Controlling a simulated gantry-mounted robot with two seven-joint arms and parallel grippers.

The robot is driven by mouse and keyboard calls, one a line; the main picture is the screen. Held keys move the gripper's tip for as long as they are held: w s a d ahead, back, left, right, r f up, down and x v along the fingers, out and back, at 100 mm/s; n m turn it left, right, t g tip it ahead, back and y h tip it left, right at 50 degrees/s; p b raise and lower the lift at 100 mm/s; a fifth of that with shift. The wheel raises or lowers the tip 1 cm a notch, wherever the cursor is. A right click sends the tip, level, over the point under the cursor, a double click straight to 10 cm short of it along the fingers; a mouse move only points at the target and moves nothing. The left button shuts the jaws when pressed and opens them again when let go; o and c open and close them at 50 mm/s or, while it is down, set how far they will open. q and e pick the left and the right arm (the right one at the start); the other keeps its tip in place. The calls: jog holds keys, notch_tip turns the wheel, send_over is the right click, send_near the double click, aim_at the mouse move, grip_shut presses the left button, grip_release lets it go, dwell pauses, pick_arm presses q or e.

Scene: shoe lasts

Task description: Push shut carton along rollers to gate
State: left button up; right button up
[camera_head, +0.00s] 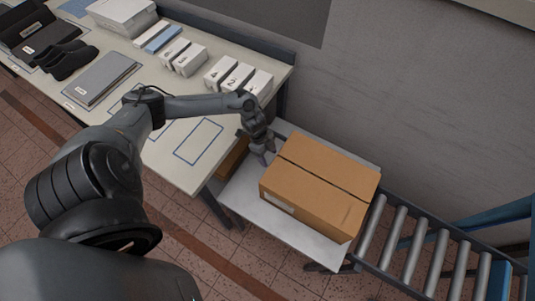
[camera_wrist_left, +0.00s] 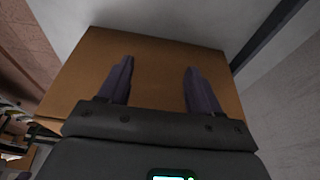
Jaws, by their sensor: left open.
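The shut brown carton (camera_head: 318,184) sits on a pale side table (camera_head: 244,196), at the near end of the roller conveyor. Its top flaps are closed and a white label is on its near side. My left gripper (camera_head: 266,158) is at the carton's left end, pointing down, close to it; I cannot tell if it touches. In the left wrist view the open fingers (camera_wrist_left: 158,85) show in front of the carton's brown face (camera_wrist_left: 155,65), with nothing between them. The rollers (camera_head: 408,246) run from the carton's right side to the lower right. No gate can be made out for certain.
A long workbench (camera_head: 180,155) on the left holds white numbered blocks (camera_head: 238,76), a grey folder (camera_head: 102,78), dark shoe lasts (camera_head: 66,60) and boxes. A grey wall (camera_head: 430,110) stands behind the carton and rollers. A blue bar (camera_head: 492,214) crosses at the far right.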

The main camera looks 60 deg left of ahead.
pick_arm(q)
jog(key=shift+d, duration=0.15)
